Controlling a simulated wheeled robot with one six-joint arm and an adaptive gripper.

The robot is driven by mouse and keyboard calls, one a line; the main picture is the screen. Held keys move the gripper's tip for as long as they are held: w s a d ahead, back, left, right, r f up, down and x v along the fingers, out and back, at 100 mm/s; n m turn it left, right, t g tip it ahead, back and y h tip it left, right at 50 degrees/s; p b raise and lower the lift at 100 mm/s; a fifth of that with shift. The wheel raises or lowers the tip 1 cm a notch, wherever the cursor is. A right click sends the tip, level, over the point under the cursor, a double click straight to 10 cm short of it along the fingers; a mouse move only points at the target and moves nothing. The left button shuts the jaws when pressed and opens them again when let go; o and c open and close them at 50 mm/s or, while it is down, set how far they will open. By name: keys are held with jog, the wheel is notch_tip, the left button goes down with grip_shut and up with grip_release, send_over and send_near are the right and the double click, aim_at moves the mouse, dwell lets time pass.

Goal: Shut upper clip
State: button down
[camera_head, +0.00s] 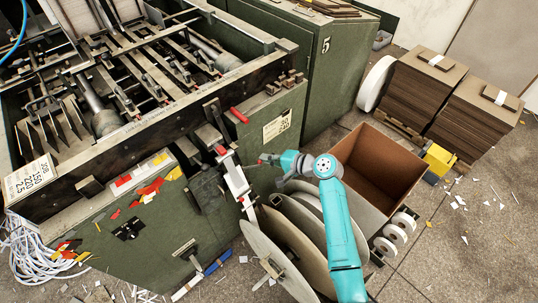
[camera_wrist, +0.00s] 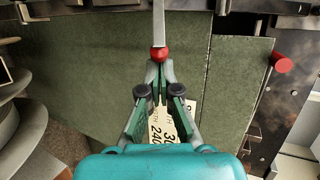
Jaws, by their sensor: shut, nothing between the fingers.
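The green feeder machine (camera_head: 150,235) fills the left of the head view. Its front carries a red handle (camera_head: 239,115) and, lower, a second red-tipped part (camera_head: 220,150); I cannot tell which belongs to the upper clip. In the wrist view a flat metal lever (camera_wrist: 158,22) ends in a red ball knob (camera_wrist: 158,53). My gripper (camera_wrist: 158,66) is shut and empty, its fingertips right at the knob; contact is unclear. A red cylindrical handle (camera_wrist: 281,62) stands to the right. In the head view my gripper (camera_head: 264,159) is right of the machine's front.
Large pale reels (camera_head: 270,250) stand below my arm. An open cardboard box (camera_head: 375,165) and stacks of greyboard (camera_head: 425,90) are to the right. A green cabinet (camera_head: 335,70) marked 5 stands behind. Scraps litter the floor.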

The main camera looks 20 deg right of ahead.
aim_at(261, 162)
jog(key=shift+s, duration=0.15)
dwell(0.3)
jog(key=shift+s+a+r+m+t+h, duration=0.3)
jog(key=shift+s+m+t+h, duration=0.3)
jog(key=shift+h, duration=0.6)
jog(key=shift+s+a+r+m+t+h, duration=0.25)
jog(key=shift+s+m+t+h, duration=0.2)
jog(key=shift+s+m+h, duration=0.55)
jog(key=shift+s+a+r+m+t+h, duration=0.2)
jog(key=shift+s+a+m+t+h, duration=0.3)
jog(key=shift+h, duration=0.9)
jog(key=shift+s+a+r+m+h, duration=0.15)
jog(key=shift+s+a+m+h, duration=0.05)
jog(key=shift+s+a+h, duration=0.3)
jog(key=shift+s+a+r+m+h, duration=0.2)
jog(key=shift+s+a+h, duration=0.2)
jog(key=shift+s+a, duration=0.15)
jog(key=a+h, duration=0.1)
jog(key=a, duration=0.1)
jog(key=s+a+m+h, duration=0.1)
jog(key=shift+s+a+f, duration=0.15)
jog(key=shift+s+a, duration=0.05)
jog(key=shift+a, duration=0.2)
jog(key=shift+w, duration=0.2)
